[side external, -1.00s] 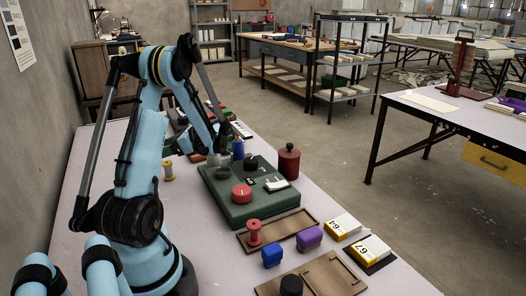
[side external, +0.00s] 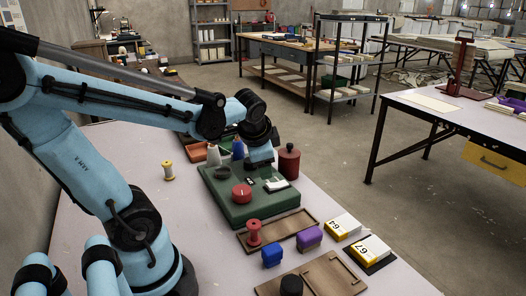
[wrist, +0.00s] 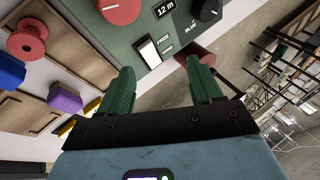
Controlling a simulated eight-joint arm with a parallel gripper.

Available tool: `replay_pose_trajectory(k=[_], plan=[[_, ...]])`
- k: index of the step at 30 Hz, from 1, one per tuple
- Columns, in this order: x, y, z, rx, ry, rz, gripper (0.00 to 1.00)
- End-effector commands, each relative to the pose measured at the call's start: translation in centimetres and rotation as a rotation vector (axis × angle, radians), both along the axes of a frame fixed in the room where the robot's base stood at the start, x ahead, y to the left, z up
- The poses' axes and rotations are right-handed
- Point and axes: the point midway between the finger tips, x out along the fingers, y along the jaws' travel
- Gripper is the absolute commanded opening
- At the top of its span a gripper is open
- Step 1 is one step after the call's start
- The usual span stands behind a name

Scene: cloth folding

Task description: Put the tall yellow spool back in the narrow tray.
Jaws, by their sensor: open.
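The yellow spool (side external: 168,171) stands upright on the pale tabletop, left of the green box, in the side view. It is not in the wrist view. The narrow wooden tray (side external: 292,227) lies in front of the green box, with a red spool (side external: 254,233) at its left end. The red spool and part of the tray also show at the upper left of the wrist view. My gripper (wrist: 162,72) is open and empty, its green fingers spread near the green box's edge, well right of the yellow spool. In the side view its fingertips are hard to make out.
The green box (side external: 236,208) with knobs fills the middle, with a dark red canister (side external: 289,163) at its right. Blue (side external: 271,256) and purple (side external: 309,238) blocks, yellow-white number blocks (side external: 343,228) and a wider wooden tray (side external: 330,272) lie in front. Tabletop around the yellow spool is clear.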

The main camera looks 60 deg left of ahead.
Motion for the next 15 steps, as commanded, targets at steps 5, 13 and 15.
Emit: replay_pose_trajectory(k=[5, 13, 15], plan=[[-0.1, -7.7, 0.4, -0.262, -0.204, 0.043, 0.64], [-0.8, -12.8, 0.8, -0.492, -0.314, 0.108, 0.65], [-0.9, -13.1, 0.8, -0.505, -0.319, 0.112, 0.65]])
